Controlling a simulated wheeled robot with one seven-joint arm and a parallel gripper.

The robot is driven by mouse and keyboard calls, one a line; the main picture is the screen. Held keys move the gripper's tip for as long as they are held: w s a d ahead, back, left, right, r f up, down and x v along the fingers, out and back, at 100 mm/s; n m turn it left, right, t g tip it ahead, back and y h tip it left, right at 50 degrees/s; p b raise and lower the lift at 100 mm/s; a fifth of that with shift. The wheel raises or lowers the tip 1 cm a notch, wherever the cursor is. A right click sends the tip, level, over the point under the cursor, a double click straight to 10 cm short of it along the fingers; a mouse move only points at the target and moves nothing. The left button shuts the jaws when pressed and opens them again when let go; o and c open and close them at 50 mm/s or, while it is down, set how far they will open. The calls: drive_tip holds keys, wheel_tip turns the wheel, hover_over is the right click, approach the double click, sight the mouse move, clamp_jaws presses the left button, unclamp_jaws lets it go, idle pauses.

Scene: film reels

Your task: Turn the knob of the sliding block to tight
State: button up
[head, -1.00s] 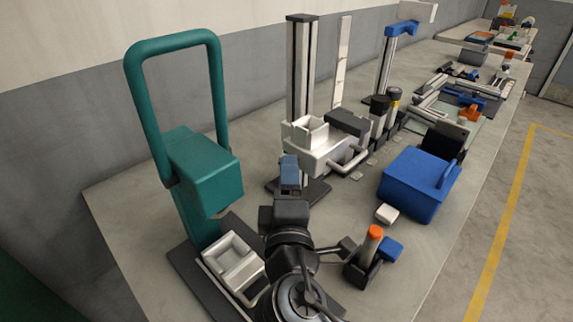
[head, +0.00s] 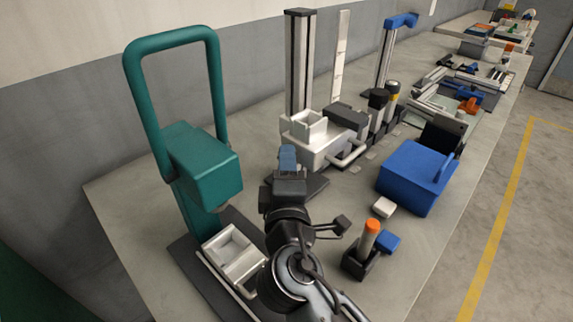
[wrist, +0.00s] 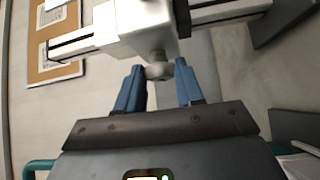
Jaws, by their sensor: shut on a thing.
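The white sliding block (head: 312,150) sits low on a dark upright rail (head: 299,65) in the head view. In the wrist view, the block (wrist: 143,25) is at the top centre, on a metal rail. Its small round grey knob (wrist: 158,71) sticks out towards me. My gripper (wrist: 160,68) has its two blue fingers on either side of the knob, shut on it at the tips. In the head view my gripper (head: 288,158) is in front of the block, and the knob is hidden. I cannot read the knob's setting.
A teal press (head: 200,170) with a tall handle stands to the left of my arm. A blue box (head: 412,180), a small white block (head: 384,207) and a dark holder with an orange-topped cylinder (head: 365,250) are to the right. Other rail fixtures stand farther back.

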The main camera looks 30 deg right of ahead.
drive_tip(key=shift+c, duration=1.2)
drive_tip(key=shift+f+b, duration=0.15)
drive_tip(key=shift+b, duration=0.15)
drive_tip(key=b, duration=0.3)
drive_tip(key=shift+f+m+t, duration=0.25)
drive_tip(key=shift+m+t, duration=0.05)
drive_tip(key=shift+m, duration=0.1)
drive_tip(key=shift+r+h+b, duration=0.1)
drive_tip(key=shift+h+b, duration=0.3)
drive_tip(key=shift+b, duration=0.45)
drive_tip(key=shift+r, duration=0.15)
drive_tip(key=o, duration=1)
drive_tip(key=shift+o, duration=0.2)
